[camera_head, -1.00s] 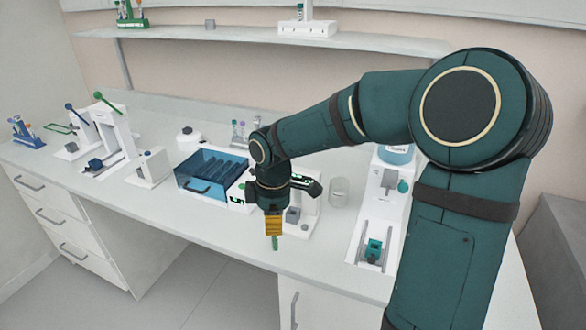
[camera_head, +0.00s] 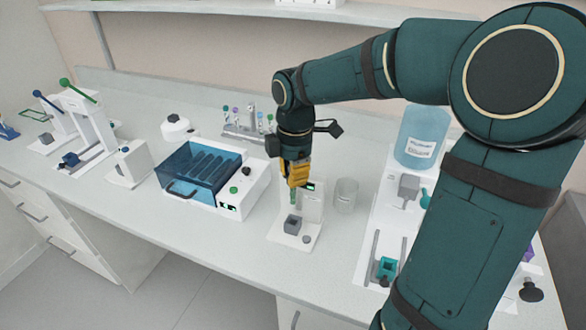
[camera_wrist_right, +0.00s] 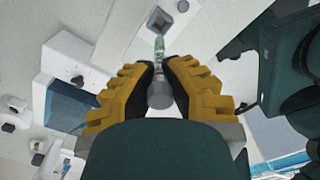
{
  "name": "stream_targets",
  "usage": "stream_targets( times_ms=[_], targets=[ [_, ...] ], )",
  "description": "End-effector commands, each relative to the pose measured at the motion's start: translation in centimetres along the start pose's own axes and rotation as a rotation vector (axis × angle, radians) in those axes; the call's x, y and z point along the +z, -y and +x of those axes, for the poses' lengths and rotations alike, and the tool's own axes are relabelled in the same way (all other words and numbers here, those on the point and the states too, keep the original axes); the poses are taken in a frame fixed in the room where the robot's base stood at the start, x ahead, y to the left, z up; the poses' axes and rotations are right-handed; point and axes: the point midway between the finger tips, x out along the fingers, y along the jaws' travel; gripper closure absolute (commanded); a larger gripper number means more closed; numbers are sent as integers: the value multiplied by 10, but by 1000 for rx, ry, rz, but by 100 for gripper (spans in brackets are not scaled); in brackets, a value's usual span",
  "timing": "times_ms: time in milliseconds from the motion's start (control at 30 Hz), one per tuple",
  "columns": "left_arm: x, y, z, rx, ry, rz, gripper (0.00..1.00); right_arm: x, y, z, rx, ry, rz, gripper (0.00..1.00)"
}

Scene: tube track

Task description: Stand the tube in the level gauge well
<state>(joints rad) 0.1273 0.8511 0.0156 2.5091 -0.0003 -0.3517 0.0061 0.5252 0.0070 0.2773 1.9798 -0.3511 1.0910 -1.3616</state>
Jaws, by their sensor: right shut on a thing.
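My right gripper (camera_head: 297,180) has yellow fingers and is shut on a slim tube (camera_head: 293,197) with a green lower part, which points down. The level gauge (camera_head: 309,214) is a white stand with a small display and a grey block with a dark square well (camera_head: 292,224). The tube's lower end is just above and behind the well in the head view. In the right wrist view the tube (camera_wrist_right: 159,46) runs from between the fingers (camera_wrist_right: 158,88) toward the well (camera_wrist_right: 160,18). Whether it touches the block cannot be told. The left gripper is out of view.
A blue-lidded machine (camera_head: 200,170) stands left of the gauge and a clear beaker (camera_head: 345,195) right of it. A tube rack (camera_head: 248,130) is behind. A white station with a teal block (camera_head: 387,267) and a large bottle (camera_head: 421,138) are at right.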

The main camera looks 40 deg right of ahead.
Motion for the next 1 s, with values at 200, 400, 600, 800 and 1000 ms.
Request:
stream_targets(
  times_ms=[200,400,600,800,1000],
  targets=[
    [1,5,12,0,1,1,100,1,0,14,-1,0,1,100],
    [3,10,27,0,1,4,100,1,0,31,-1,0,1,100],
    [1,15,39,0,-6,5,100,1,0,44,-1,0,0,100],
    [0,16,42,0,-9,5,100,1,0,47,0,0,0,100],
    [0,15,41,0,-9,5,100,1,0,46,0,0,0,100]
  ],
)
